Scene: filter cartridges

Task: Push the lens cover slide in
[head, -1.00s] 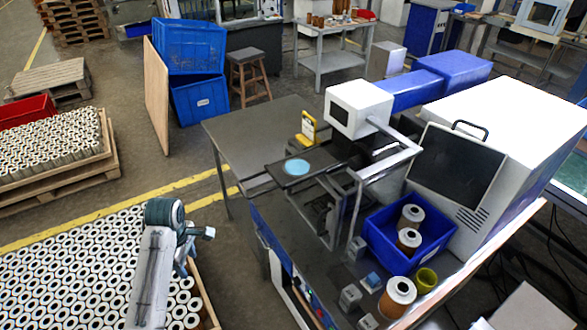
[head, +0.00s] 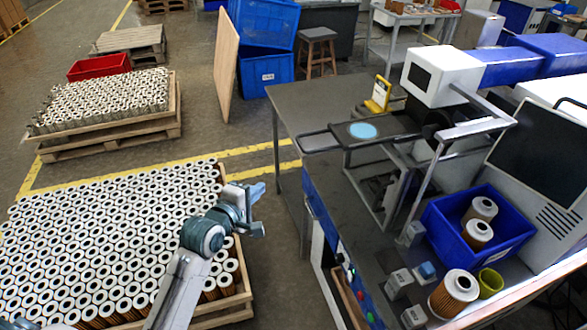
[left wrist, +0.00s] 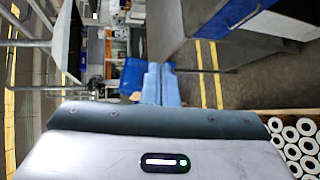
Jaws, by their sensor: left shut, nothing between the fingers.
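The lens cover slide seems to be the dark flat plate (head: 335,138) with a light blue disc (head: 363,131) on it. It sticks out to the left from under the white box-shaped head (head: 432,75) of the machine on the bench. My left gripper (head: 260,194) is over the edge of the cartridge pallet, left of the bench and well apart from the slide. Its blue fingers are together and empty, and they also show in the left wrist view (left wrist: 160,84). My right gripper is not in view.
A pallet of filter cartridges (head: 110,240) lies below my left arm. The bench (head: 310,100) holds a yellow upright piece (head: 378,95), a blue bin (head: 435,222) with cartridges, and a loose cartridge (head: 453,294). Open floor lies between pallet and bench.

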